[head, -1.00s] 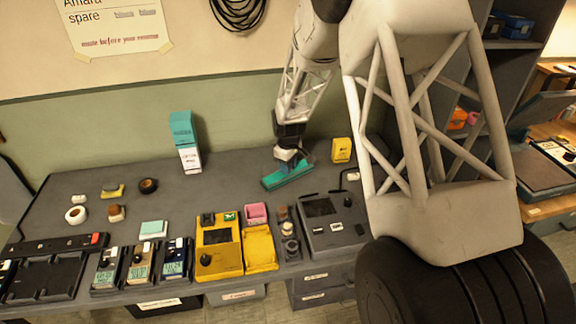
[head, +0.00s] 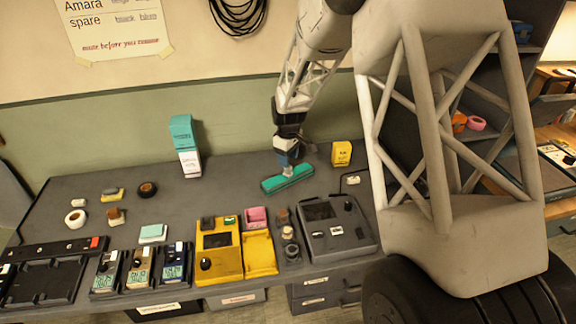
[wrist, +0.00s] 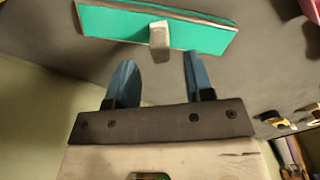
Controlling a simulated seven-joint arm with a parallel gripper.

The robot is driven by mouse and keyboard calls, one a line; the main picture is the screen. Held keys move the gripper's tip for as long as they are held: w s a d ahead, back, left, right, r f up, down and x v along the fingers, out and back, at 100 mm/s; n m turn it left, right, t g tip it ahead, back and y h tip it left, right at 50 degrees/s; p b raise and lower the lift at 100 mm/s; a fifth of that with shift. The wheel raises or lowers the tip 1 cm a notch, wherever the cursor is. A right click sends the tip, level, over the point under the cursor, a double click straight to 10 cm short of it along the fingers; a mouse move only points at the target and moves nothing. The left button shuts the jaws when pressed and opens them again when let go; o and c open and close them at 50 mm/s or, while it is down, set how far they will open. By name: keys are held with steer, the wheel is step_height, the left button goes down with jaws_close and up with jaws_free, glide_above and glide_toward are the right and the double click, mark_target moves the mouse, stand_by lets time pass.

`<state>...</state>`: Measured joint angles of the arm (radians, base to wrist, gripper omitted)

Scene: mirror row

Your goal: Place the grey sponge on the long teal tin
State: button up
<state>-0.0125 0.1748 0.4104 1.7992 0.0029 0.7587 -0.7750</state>
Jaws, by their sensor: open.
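The long teal tin (head: 272,185) lies on the dark bench toward the back wall, and its green top fills the upper part of the wrist view (wrist: 205,36). The small grey sponge (wrist: 160,40) rests on the tin near its middle, lying across it and overlapping its near edge. In the head view the sponge (head: 288,171) is small and partly hard to make out under the fingers. My gripper (head: 286,160) is just above the tin; its blue fingers (wrist: 157,62) are apart with nothing between them, clear of the sponge.
A teal-and-white carton (head: 186,147) stands left of the tin, and a yellow box (head: 342,153) stands to its right. Yellow (head: 218,251) and grey (head: 338,228) devices line the front. The bench between carton and tin is clear.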

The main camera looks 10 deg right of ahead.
step_height(320, 180, up, 7)
steer(key=shift+f, duration=0.15)
stand_by(0.6)
steer(key=s+d+r+m+t, duration=0.1)
steer(key=s+r+m, duration=0.1)
steer(key=s+r, duration=0.7)
steer(key=s+r+m, duration=0.3)
steer(key=s+r, duration=0.3)
steer(key=s, duration=0.7)
steer(key=s+m+t, duration=0.1)
steer(key=s+m, duration=0.3)
steer(key=s, duration=1.9)
steer(key=shift+s+d+r+t, duration=0.2)
steer(key=shift+s+r+t, duration=0.1)
steer(key=shift+r, duration=0.1)
